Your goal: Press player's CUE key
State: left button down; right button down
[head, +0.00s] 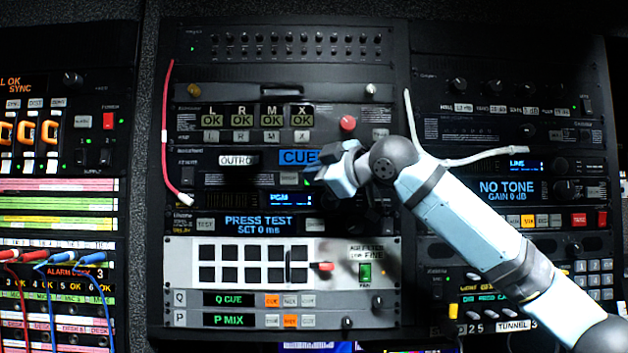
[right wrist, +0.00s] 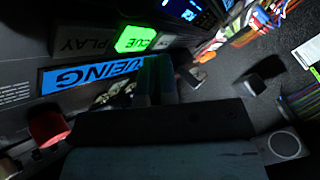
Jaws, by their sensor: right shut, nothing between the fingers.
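The player is the unit in the middle rack whose blue display (head: 298,157) is partly covered by my right gripper. The display reads CUEING, upside down, in the right wrist view (right wrist: 88,75). The CUE key (right wrist: 135,40) glows bright green there, beside a dark PLAY key (right wrist: 85,41). In the head view my right gripper (head: 314,176) is at the player's front, over the key row. In the right wrist view its dark shut fingers (right wrist: 156,78) end close to the CUE key; I cannot tell whether they touch it. My left gripper is not in view.
A red cable (head: 165,130) hangs left of the player. A pale cable (head: 470,158) runs by my right arm. A red knob (head: 347,123) sticks out above the player. A white panel (head: 330,262) with black keys lies below.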

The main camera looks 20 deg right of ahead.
jog(key=shift+s, duration=0.15)
jog(key=s, duration=0.2)
jog(key=s+a+b, duration=0.1)
jog(key=s, duration=0.1)
jog(key=shift+s+a, duration=0.2)
jog(key=shift+s, duration=0.1)
dwell(0.9)
